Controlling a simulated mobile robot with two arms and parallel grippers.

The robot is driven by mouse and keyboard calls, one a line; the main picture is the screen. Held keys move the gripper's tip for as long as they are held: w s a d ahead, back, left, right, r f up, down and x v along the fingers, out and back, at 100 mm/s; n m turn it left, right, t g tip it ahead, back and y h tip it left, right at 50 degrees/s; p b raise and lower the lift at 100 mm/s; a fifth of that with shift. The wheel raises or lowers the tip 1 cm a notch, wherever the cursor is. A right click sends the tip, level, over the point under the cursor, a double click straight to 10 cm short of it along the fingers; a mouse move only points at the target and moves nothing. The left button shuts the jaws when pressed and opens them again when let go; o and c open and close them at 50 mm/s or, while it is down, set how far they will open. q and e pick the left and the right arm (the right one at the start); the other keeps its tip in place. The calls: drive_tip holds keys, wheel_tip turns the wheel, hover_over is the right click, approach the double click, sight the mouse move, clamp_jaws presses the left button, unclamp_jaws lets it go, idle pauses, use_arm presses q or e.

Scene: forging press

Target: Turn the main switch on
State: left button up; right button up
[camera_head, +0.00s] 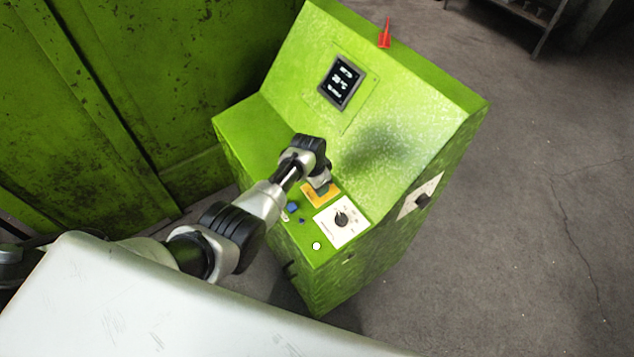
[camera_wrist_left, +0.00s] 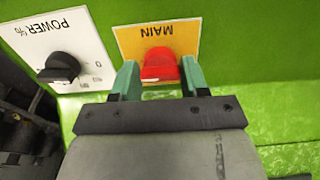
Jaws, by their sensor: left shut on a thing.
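The main switch (camera_wrist_left: 159,65) is a red knob on a yellow plate (camera_wrist_left: 184,38) marked MAIN, which reads upside down in the left wrist view. The two green fingertips of my left gripper (camera_wrist_left: 160,79) are on either side of the red knob, shut on it. In the head view my left gripper (camera_head: 320,181) reaches down to the yellow plate (camera_head: 312,199) on the green console (camera_head: 322,250) and hides the knob. My right gripper is in neither view.
A black POWER dial (camera_wrist_left: 60,67) on a white plate sits beside the main switch; it also shows in the head view (camera_head: 341,219). Blue buttons (camera_head: 292,206) are close to my left arm. A lit display (camera_head: 341,82) is on the sloped panel above.

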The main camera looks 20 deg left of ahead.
sight(312, 195)
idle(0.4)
use_arm(q)
drive_tip(key=o, duration=0.9)
drive_tip(key=shift+r, duration=0.1)
drive_tip(key=shift+r, duration=0.35)
drive_tip(key=r, duration=0.3)
drive_tip(key=s+r+p, duration=0.1)
drive_tip(key=r, duration=0.2)
drive_tip(key=a+r, duration=0.1)
drive_tip(key=r, duration=0.2)
drive_tip(key=shift+s+r, duration=0.2)
drive_tip(key=shift+r, duration=0.15)
